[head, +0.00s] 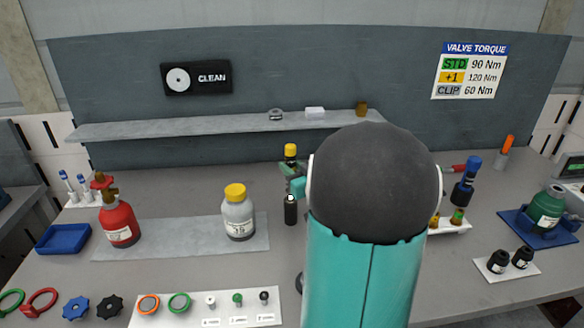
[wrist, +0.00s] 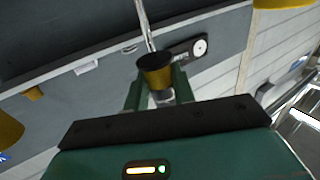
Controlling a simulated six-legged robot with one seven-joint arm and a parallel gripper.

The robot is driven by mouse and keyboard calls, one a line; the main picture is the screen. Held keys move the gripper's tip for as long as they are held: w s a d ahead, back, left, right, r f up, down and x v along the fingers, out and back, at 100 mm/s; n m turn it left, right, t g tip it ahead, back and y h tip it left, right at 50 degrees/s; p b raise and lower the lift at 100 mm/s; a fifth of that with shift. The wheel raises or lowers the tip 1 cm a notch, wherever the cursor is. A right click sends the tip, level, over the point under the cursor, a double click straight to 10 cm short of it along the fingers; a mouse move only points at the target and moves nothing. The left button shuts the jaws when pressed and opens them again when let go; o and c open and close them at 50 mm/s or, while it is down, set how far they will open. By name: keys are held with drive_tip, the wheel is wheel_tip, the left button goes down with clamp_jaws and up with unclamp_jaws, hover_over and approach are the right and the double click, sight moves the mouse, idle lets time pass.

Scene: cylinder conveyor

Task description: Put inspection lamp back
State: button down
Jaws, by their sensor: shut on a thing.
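My gripper (head: 293,187) is at the middle of the bench, left of my large arm link, which hides part of it. It is shut on what looks like the inspection lamp, a slim upright thing with a yellow top (head: 290,151) and a black lower part (head: 290,210). In the wrist view a yellow and black piece (wrist: 155,70) sits between my two green fingers (wrist: 158,90). A thin silvery rod (wrist: 147,25) shows beyond it; I cannot tell whether they are joined. I cannot tell whether the black lower end touches the bench.
A grey bottle with a yellow cap (head: 238,212) stands close left of my gripper, and a red bottle (head: 119,222) farther left. A shelf (head: 200,126) runs behind. A blue-topped tool (head: 466,180) stands right of my arm. Rings and knobs line the front, beside a white parts strip (head: 190,318).

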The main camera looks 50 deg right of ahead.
sight(294, 154)
drive_tip(key=shift+f, duration=0.85)
drive_tip(key=shift+r, duration=0.1)
drive_tip(key=shift+r, duration=0.8)
drive_tip(key=shift+f, duration=0.9)
drive_tip(key=c, duration=1.1)
unclamp_jaws()
drive_tip(key=shift+r, duration=3)
